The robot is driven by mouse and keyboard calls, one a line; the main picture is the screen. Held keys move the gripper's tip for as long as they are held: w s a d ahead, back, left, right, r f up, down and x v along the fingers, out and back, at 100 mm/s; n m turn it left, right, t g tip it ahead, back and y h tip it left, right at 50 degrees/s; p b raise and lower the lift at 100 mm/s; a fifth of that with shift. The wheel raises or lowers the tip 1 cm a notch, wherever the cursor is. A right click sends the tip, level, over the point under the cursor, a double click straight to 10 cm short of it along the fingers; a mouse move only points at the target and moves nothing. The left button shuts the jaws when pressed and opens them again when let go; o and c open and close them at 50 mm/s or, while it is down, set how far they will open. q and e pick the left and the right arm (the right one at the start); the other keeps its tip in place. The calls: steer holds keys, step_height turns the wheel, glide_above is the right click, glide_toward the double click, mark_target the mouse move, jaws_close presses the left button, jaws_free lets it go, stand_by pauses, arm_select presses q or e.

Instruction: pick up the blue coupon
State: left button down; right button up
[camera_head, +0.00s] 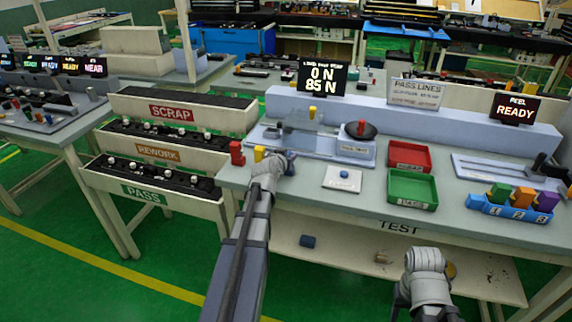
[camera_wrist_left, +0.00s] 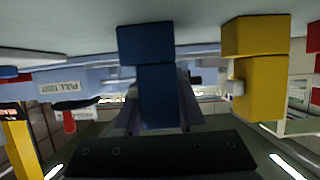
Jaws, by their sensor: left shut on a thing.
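The blue coupon (camera_wrist_left: 156,92) stands between the fingers of my left gripper (camera_wrist_left: 160,105) in the left wrist view, and the gripper is shut on it. Its wider end is close to the grey bench surface; I cannot tell whether it touches. In the head view my left gripper (camera_head: 279,163) is at the left end of the test bench, and it mostly hides the coupon. A yellow coupon (camera_wrist_left: 258,70) stands beside the blue one, also seen in the head view (camera_head: 259,153). My right gripper (camera_head: 426,262) is low in front of the bench; its fingers are unclear.
A red coupon (camera_head: 237,154) stands at the bench's left edge. The pull tester (camera_head: 318,143) is just behind my left gripper. A white pad (camera_head: 334,184), a red tray (camera_head: 428,157) and a green tray (camera_head: 432,201) lie to the right. SCRAP, REWORK and PASS racks (camera_head: 170,153) stand left.

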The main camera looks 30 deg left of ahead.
stand_by(0.3)
arm_select(q)
step_height(320, 180, up, 10)
steer(key=p, duration=1)
